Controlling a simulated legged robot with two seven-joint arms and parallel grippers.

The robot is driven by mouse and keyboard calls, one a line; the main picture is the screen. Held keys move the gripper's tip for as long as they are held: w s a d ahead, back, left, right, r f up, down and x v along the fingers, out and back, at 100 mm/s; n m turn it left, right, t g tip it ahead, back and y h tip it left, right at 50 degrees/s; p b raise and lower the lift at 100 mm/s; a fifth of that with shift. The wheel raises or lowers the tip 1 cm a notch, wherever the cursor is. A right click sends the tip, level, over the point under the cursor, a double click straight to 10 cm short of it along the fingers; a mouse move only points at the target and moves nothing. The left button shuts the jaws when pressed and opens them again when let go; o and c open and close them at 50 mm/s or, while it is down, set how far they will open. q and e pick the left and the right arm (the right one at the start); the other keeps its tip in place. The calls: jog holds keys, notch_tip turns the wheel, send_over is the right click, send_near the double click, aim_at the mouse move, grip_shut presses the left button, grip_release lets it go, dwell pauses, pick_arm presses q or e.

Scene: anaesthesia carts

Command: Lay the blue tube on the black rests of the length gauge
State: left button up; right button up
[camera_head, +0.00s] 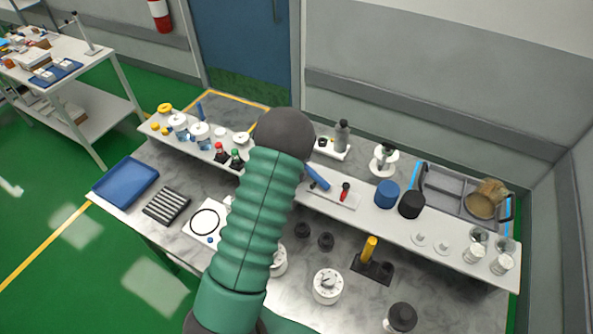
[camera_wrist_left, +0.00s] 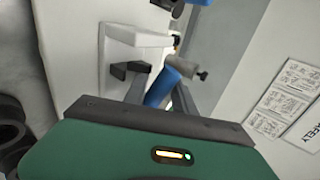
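The blue tube (camera_head: 317,177) is tilted beside the dark end of my left arm in the head view, its lower end over or against a white base with a red and black part, which looks like the length gauge (camera_head: 347,200). In the left wrist view the blue tube (camera_wrist_left: 164,88) lies between the grey fingers of my left gripper (camera_wrist_left: 163,93), which appears shut on it. A white block with a black piece (camera_wrist_left: 122,70) is just beyond, perhaps the gauge and a rest; I cannot tell whether the tube touches it. My arm hides this gripper in the head view. My right gripper is out of view.
A grey bottle (camera_head: 342,135) stands on a white stand behind the tube. A blue cup (camera_head: 387,194), a black cup (camera_head: 411,205) and a grey tray (camera_head: 441,187) are to the right. A white dial (camera_head: 327,286) and a yellow-handled item (camera_head: 369,248) are on the lower bench.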

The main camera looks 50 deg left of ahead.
pick_arm(q)
jog(key=v, duration=0.3)
jog(key=a+v, duration=0.1)
jog(key=shift+s+d+b, duration=0.15)
jog(key=shift+s+b, duration=0.2)
jog(key=shift+s, duration=0.3)
jog(key=v, duration=1.1)
jog(key=shift+d+r, duration=0.25)
jog(key=shift+d, duration=0.1)
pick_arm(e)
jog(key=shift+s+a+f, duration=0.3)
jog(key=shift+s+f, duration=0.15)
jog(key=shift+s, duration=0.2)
pick_arm(q)
jog(key=shift+w, duration=0.15)
